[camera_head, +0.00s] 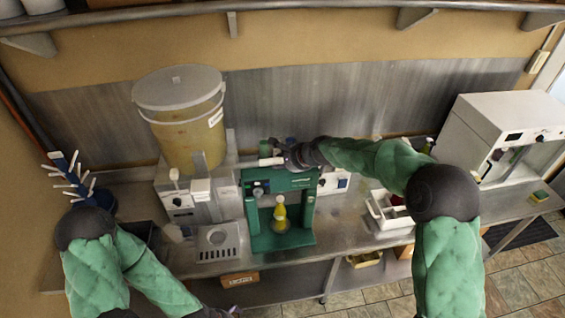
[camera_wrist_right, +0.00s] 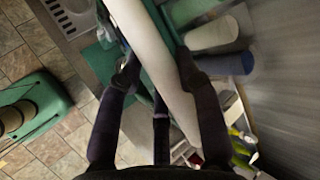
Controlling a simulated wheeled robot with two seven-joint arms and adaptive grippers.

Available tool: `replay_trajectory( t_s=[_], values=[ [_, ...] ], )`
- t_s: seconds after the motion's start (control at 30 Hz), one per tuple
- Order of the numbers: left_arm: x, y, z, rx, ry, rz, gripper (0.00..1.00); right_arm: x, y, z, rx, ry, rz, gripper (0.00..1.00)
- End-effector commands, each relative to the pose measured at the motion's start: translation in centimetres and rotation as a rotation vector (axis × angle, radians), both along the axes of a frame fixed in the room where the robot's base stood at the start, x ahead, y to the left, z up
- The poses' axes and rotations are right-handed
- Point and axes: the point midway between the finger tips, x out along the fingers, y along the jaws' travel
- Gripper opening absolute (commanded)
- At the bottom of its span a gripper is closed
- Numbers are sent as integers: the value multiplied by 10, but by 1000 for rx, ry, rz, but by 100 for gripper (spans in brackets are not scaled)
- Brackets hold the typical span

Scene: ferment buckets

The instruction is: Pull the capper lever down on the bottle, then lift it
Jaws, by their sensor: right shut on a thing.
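The green capper (camera_head: 281,184) stands on the metal bench, with a yellow bottle (camera_head: 280,213) upright inside its frame. My right gripper (camera_head: 284,160) is at the top of the capper, shut on the pale lever (camera_head: 267,162). In the right wrist view the lever (camera_wrist_right: 155,55) runs as a thick white bar between the dark fingers of my right gripper (camera_wrist_right: 158,78). The bottle top is partly hidden by the capper head. My left gripper (camera_head: 232,312) is at the bottom edge, away from the capper, its fingers mostly cut off.
A large lidded bucket (camera_head: 182,120) stands on a white unit left of the capper. A bottle-drying tree (camera_head: 72,180) is at the far left. A white tray (camera_head: 388,213) and a white machine (camera_head: 505,135) are to the right. A shelf (camera_head: 330,13) crosses above.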

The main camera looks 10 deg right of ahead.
Motion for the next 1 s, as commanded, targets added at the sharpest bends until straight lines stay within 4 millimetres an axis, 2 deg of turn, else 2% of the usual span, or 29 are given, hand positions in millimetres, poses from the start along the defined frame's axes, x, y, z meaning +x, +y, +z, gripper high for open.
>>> replay_trajectory(
  t_s=[0.03, 0.1, 0.13, 0.2, 0.23, 0.73, 0.87, 1.0],
  values=[
    [0, 0, 0, 0, 0, 0, 100, 4, -2, 6, 1, -14, -7, 0],
    [0, 0, 0, 0, 0, 0, 100, 4, -2, 7, 1, -15, -7, 0],
    [0, 0, 0, 0, 0, 0, 100, 4, -2, 7, 1, -15, -7, 38],
    [0, 0, 0, 0, 0, 0, 100, 4, -2, 7, 1, -15, -7, 58],
    [0, 0, 0, 0, 0, 0, 100, 4, -2, 7, 1, -15, -7, 60],
    [0, 0, 0, 0, -1, 0, 100, 1, -2, 6, 1, -8, -4, 60],
    [0, 0, 0, 0, -1, 0, 100, -6, -6, 14, 1, -9, -4, 60],
    [0, 0, 0, 0, 0, 0, 100, -21, -16, 31, 1, -10, -5, 60]
  ],
)
